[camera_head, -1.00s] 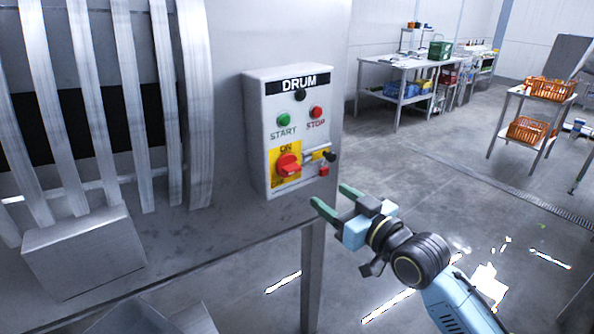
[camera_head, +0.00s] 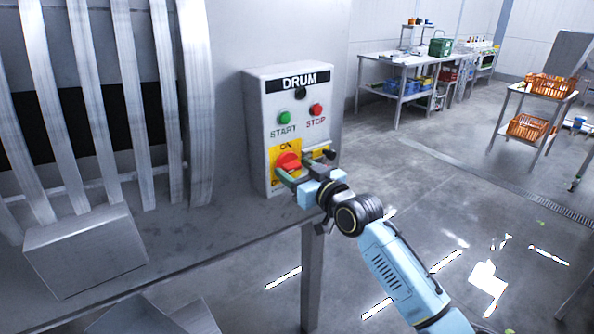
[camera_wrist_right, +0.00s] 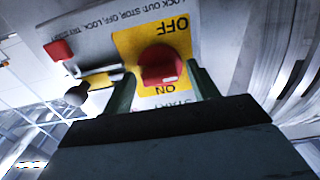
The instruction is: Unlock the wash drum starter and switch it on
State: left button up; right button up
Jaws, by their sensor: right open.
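The drum starter is a pale box (camera_head: 262,110) labelled DRUM on the machine's front. It has a green START button (camera_head: 284,118), a red STOP button (camera_head: 316,109) and a red rotary switch (camera_head: 288,162) on a yellow plate. My right gripper (camera_head: 294,166) is open at the switch. In the upside-down right wrist view, its fingers (camera_wrist_right: 163,88) stand either side of the red switch (camera_wrist_right: 158,66); contact is unclear. My left gripper is out of view.
A steel ledge (camera_head: 215,235) runs below the box, with a metal block (camera_head: 85,250) at left. Curved metal slats (camera_head: 90,100) rise above it. A table (camera_head: 400,66) and a stand with orange crates (camera_head: 550,86) are farther off.

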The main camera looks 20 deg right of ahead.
jog(key=c, duration=1)
jog(key=shift+m, duration=0.3)
jog(key=shift+r+m+p, duration=0.1)
jog(key=shift+m+p, duration=1)
jog(key=shift+m, duration=0.1)
jog(key=m+p, duration=0.2)
jog(key=m, duration=0.2)
jog(key=shift+m, duration=0.3)
jog(key=m+p, duration=0.2)
jog(key=m, duration=0.3)
jog(key=m+p, duration=0.1)
jog(key=m, duration=0.4)
jog(key=shift+m, duration=0.3)
